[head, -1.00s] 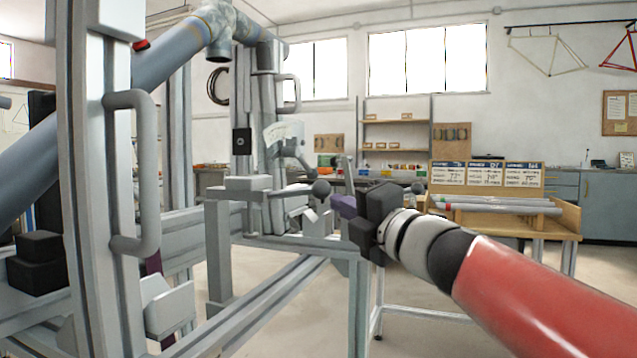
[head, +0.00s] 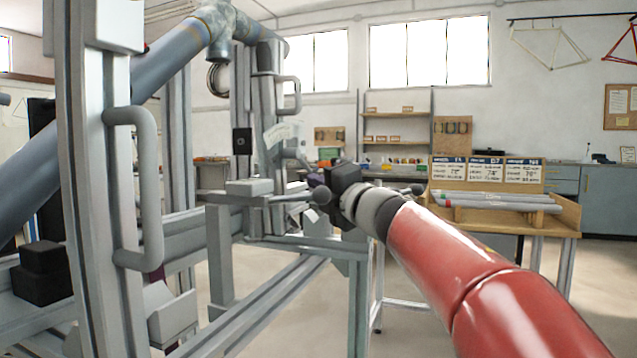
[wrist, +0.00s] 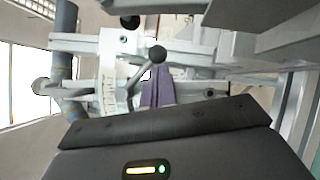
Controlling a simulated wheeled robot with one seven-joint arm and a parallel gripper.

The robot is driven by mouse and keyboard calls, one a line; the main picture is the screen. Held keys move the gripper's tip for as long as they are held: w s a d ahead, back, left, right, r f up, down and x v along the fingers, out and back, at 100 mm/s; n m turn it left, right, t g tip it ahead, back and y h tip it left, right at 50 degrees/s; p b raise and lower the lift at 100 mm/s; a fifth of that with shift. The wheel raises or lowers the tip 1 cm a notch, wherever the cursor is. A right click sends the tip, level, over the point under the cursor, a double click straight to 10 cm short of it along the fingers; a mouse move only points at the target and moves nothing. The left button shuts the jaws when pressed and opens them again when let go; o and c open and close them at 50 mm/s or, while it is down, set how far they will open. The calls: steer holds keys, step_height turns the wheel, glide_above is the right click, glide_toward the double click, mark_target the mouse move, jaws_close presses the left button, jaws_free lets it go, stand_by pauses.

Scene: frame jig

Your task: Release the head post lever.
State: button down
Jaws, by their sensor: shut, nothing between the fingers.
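In the wrist view, a grey lever with a dark ball knob (wrist: 157,53) slants up and right from its pivot beside a white scale plate (wrist: 108,98). I take it for the head post lever. My gripper's purple fingers (wrist: 156,76) are shut and empty, with their tips close to the knob; I cannot tell whether they touch. In the head view, my gripper (head: 319,180) is at the right of the head post (head: 266,105), its fingers largely hidden. The lever there is not clearly visible behind nearer parts.
A post with a grey handle (head: 150,190) stands at the near left. A wooden rack with tubes (head: 500,200) is at the right. Open floor lies between.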

steer(key=shift+w+f+b, duration=0.1)
steer(key=shift+b, duration=0.4)
steer(key=shift+w+n+b, duration=0.1)
steer(key=shift+n+b, duration=0.35)
steer(key=shift+n, duration=0.05)
steer(key=shift+w+d+r+n+y+b, duration=0.2)
steer(key=shift+w+r+n+y+b, duration=0.1)
steer(key=shift+w+r+n+y, duration=0.25)
steer(key=shift+w+d+r+n+y+b, duration=0.2)
steer(key=shift+w+r+n+y+b, duration=0.1)
steer(key=shift+w+r+n+y, duration=0.25)
steer(key=shift+s, duration=0.1)
steer(key=shift+f, duration=0.1)
